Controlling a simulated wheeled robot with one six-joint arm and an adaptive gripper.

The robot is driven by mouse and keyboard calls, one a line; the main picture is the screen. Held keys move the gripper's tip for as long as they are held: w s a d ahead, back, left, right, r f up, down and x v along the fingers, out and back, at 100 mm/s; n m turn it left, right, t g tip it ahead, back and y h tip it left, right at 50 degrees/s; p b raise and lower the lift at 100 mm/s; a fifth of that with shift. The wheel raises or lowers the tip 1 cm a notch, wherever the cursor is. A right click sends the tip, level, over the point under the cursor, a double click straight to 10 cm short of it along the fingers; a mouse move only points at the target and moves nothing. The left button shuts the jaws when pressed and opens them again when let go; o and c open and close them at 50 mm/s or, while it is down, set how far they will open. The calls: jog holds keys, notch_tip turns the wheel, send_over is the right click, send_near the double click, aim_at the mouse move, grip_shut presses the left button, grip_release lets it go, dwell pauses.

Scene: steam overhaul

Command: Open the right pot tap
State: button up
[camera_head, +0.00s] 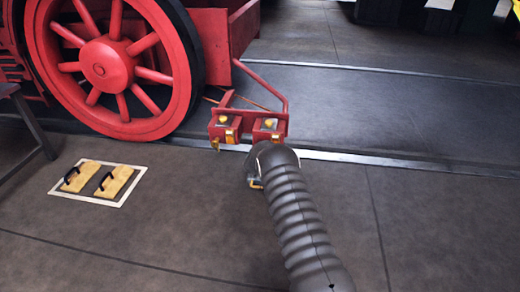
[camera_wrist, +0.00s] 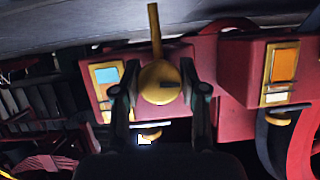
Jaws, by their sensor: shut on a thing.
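Two small red pots hang side by side on a bracket, a left pot (camera_head: 222,130) and a right pot (camera_head: 267,128). Each has a yellow knob on top and a yellow-framed panel in front. The wrist view is upside down, so the right pot (camera_wrist: 180,60) is at its left there. Its yellow tap (camera_wrist: 158,84) has a round body and a straight lever reaching up in that picture, towards the floor. My gripper (camera_wrist: 157,92) is shut on the round tap body, one dark finger each side. In the head view my arm hides the fingertips and most of this tap.
A large red spoked wheel (camera_head: 105,65) stands left of the pots. A rail (camera_head: 400,165) runs along the floor behind my arm. Two yellow blocks with black handles (camera_head: 97,180) lie inside a white outline. The floor right of my arm is clear.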

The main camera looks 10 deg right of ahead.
jog(key=shift+n+h, duration=0.3)
jog(key=shift+n, duration=0.1)
dwell(0.3)
jog(key=o, duration=1.1)
jog(key=shift+s, duration=0.1)
jog(key=v, duration=1.1)
jog(key=shift+s+a+r, duration=0.1)
jog(key=shift+s+r, duration=0.1)
jog(key=shift+s, duration=0.15)
